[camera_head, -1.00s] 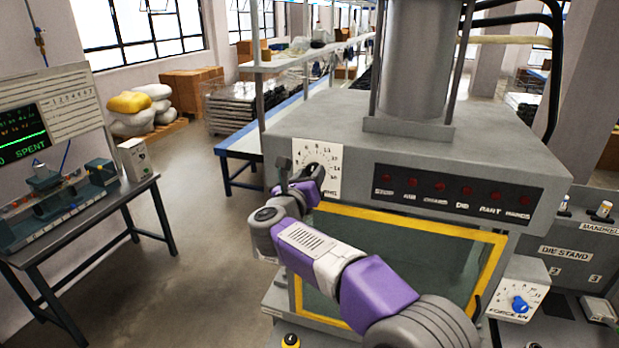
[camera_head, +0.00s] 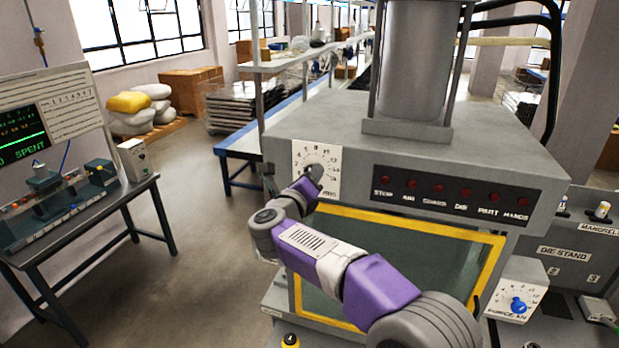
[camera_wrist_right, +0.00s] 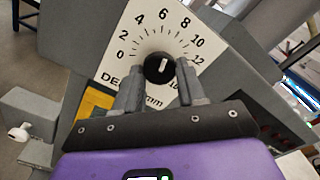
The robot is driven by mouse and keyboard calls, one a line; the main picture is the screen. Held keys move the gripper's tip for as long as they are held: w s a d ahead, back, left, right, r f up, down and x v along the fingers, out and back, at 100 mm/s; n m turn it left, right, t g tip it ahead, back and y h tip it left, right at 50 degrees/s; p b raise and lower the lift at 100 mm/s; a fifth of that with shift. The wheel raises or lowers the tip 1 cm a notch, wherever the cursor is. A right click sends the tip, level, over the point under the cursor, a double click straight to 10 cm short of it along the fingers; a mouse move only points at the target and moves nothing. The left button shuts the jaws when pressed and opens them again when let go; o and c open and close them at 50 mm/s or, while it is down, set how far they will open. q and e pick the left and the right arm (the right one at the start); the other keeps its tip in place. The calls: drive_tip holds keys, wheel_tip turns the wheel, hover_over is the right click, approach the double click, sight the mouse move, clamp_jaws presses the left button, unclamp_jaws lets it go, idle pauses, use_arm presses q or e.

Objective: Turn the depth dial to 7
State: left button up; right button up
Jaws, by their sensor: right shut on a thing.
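The depth dial is a black round knob (camera_wrist_right: 159,69) with a white mark, on a white plate (camera_wrist_right: 115,62) with black numbers. In the right wrist view the mark sits on the upper right of the knob, roughly towards 8; I cannot read it exactly. In the head view the plate (camera_head: 328,150) is at the left of the grey press front. My right gripper (camera_wrist_right: 160,88) is shut on the knob, one finger on each side of it. It also shows in the head view (camera_head: 314,174), covering part of the knob. My left gripper is not in view.
A panel of red lamps (camera_head: 455,199) is right of the dial. A yellow-framed window (camera_head: 410,222) lies below, behind my right arm. A second dial with a blue knob (camera_head: 518,304) stands lower right. A bench (camera_head: 120,196) is at left, with open floor between.

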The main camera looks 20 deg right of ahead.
drive_tip(key=o, duration=1.1)
drive_tip(key=shift+c, duration=0.2)
drive_tip(key=b+v, duration=0.2)
drive_tip(key=v, duration=0.5)
drive_tip(key=shift+s+a, duration=0.15)
drive_tip(key=shift+s, duration=0.1)
